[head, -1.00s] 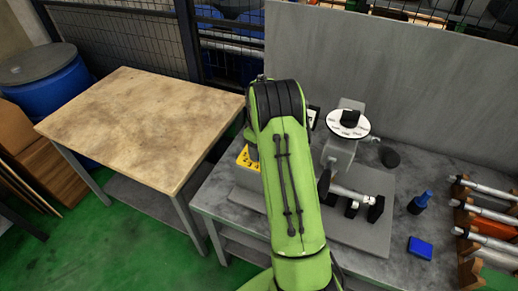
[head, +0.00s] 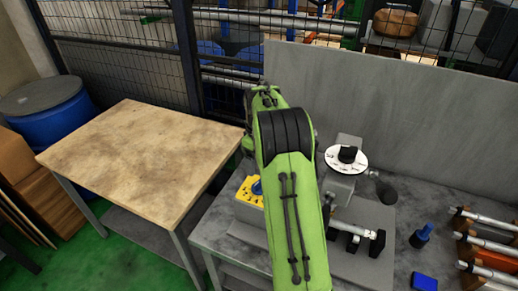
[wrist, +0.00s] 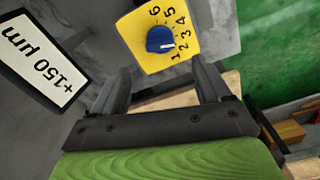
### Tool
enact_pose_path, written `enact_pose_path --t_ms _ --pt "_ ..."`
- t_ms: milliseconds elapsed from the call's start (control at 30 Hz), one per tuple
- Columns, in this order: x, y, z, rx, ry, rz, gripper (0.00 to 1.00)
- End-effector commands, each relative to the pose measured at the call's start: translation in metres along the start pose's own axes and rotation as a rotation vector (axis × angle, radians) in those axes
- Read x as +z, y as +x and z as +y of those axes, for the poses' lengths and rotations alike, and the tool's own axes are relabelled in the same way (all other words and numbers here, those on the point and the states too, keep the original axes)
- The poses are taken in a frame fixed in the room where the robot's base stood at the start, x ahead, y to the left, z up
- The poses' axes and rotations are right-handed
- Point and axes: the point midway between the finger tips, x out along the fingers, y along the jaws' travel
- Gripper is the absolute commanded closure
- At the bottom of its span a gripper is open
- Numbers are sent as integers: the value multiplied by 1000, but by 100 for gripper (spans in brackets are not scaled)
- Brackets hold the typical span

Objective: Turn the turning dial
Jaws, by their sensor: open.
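The turning dial is a blue knob (wrist: 160,40) with a white pointer mark, set on a yellow plate (wrist: 190,55) printed with numbers around it. In the wrist view it lies at the top centre, beyond the fingertips, with the pointer toward the printed numbers at right. In the head view the blue knob (head: 257,187) and its yellow box show just left of my green arm. My gripper (wrist: 162,80) is open and empty, its two dark fingers apart and pointing toward the knob without touching it. In the head view my arm hides the gripper.
A sign reading +150 µm (wrist: 38,60) stands left of the gripper. The grinder (head: 350,195) with its white round scale is right of my arm. A blue block (head: 424,283) and a rack of rods (head: 485,245) are farther right. A bare wooden table (head: 135,160) stands left.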

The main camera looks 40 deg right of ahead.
Motion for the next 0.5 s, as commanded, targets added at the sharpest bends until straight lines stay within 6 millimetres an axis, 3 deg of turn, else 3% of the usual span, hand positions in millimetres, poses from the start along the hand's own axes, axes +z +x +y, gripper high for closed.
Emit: enact_pose_path --t_ms 100,200,500 --pt "0 -31 1 2 0 2 23" --pt "0 -45 0 0 -1 1 23" --pt "0 -52 0 -1 -1 -1 23"
